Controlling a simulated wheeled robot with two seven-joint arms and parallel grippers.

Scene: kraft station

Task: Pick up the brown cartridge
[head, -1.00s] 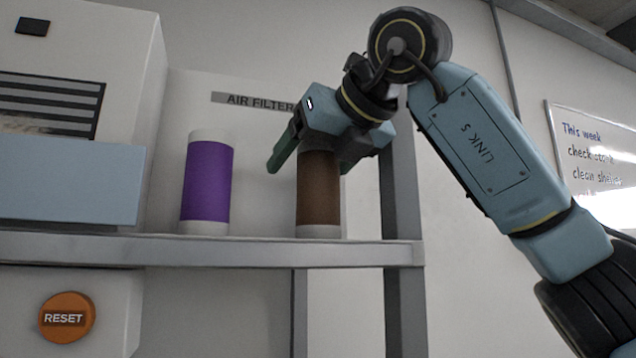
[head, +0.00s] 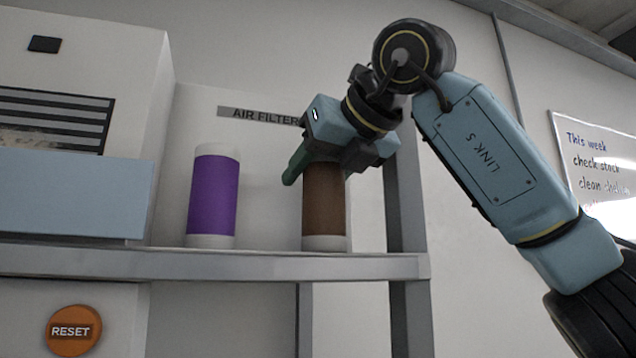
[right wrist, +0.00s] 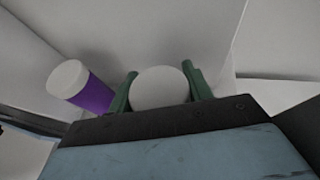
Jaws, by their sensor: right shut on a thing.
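The brown cartridge (head: 324,210) stands upright on the grey shelf (head: 215,264) in the head view, with a white band at its bottom. My right gripper (head: 310,176) is above it with its fingers around its upper part, shut on it. In the right wrist view, the cartridge's white round top (right wrist: 160,88) sits between the two green fingers (right wrist: 160,92). The gripper hides the cartridge's top in the head view. My left gripper is not in view.
A purple cartridge (head: 213,198) stands upright to the left on the same shelf, also seen in the right wrist view (right wrist: 92,95). A white machine with a vent (head: 52,118) is at the far left. An orange RESET button (head: 72,330) is below the shelf.

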